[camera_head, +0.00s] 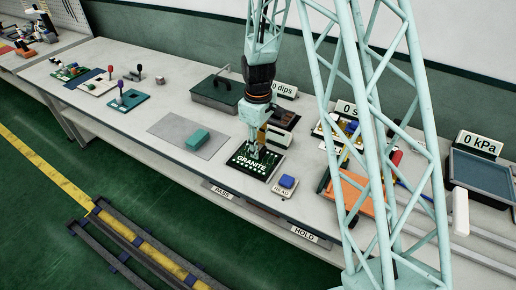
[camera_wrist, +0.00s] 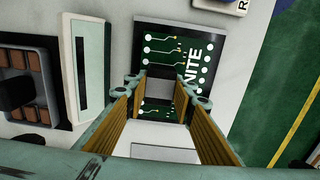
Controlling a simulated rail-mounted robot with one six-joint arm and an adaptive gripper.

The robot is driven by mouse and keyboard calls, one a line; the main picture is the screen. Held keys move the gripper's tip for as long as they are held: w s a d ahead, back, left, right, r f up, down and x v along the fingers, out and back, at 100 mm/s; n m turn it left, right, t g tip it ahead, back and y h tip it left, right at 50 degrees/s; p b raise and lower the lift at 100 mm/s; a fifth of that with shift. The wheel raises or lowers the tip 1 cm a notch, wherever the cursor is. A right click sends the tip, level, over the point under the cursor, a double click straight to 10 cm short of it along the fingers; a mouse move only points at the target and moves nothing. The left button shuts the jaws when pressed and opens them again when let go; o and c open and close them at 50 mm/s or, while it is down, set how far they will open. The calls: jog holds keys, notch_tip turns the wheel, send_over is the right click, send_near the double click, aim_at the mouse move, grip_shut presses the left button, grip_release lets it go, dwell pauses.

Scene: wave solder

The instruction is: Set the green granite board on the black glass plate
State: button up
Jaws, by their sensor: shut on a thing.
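The green granite board (camera_head: 250,162) is dark green with white dots and the word GRANITE. It also shows in the wrist view (camera_wrist: 165,45), partly hidden by my fingers. The black glass plate (camera_head: 264,178) shows as a dark margin around the board, and the board lies over it. I cannot tell whether they touch. My gripper (camera_head: 254,153) points down at the board's middle. In the wrist view, its yellow-padded fingers stand on both sides of a dark grip piece on the board and are shut on it.
A blue button (camera_head: 286,182) on a READ pad stands right of the plate. A dark green lidded box (camera_head: 217,91) stands behind. PASS and HOLD labels mark the front edge.

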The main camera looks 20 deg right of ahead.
jog(key=o, duration=1.1)
jog(key=shift+f, duration=0.1)
jog(key=shift+c, duration=0.2)
notch_tip(320, 180, up, 12)
dwell(0.5)
